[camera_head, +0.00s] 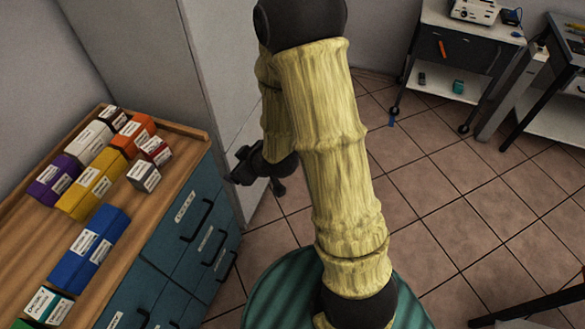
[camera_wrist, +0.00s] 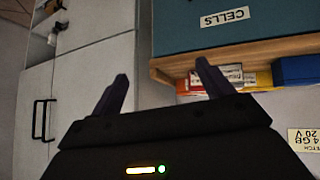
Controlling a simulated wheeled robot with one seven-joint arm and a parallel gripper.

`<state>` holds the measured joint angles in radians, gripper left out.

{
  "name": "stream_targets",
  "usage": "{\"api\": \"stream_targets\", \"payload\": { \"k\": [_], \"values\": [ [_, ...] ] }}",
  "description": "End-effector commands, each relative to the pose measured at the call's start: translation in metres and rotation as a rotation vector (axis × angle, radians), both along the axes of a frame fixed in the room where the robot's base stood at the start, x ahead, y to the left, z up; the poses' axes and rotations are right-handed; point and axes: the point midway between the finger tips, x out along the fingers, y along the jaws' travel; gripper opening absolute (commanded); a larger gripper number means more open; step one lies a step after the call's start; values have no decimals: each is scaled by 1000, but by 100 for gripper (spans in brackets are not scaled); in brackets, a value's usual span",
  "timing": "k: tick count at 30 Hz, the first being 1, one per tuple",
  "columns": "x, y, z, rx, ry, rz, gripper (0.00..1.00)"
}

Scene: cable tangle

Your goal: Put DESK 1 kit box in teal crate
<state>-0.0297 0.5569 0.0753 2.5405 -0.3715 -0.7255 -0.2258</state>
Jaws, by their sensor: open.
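No teal crate is clearly identifiable.
The wooden cabinet top (camera_head: 30,240) holds a long blue box (camera_head: 90,247), a yellow box (camera_head: 92,185), a purple box (camera_head: 53,180) and others. Teal drawers (camera_head: 205,240) have black handles. A tall pale cabinet (camera_head: 190,60) stands behind. A wheeled cart (camera_head: 465,55) stands far right; tiled floor lies between.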

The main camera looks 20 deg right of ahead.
Motion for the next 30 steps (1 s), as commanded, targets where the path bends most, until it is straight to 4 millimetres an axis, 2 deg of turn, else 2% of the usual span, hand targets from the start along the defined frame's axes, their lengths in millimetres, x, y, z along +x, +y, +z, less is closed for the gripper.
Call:
{"api": "stream_targets", "payload": {
  "k": [1,5,12,15,19,22,28,30],
  "values": [
    [-2,-13,10,-26,31,-51,80],
    [-18,-43,28,-74,141,-190,80],
    [-70,-83,65,-87,361,-455,80],
    [-96,-91,80,-69,451,-552,80],
    [-121,-93,92,-44,537,-628,80],
    [-128,-95,94,-37,564,-649,80],
    [-128,-95,94,-38,568,-649,80],
    [-128,-95,94,-38,568,-649,68]
  ]
}}
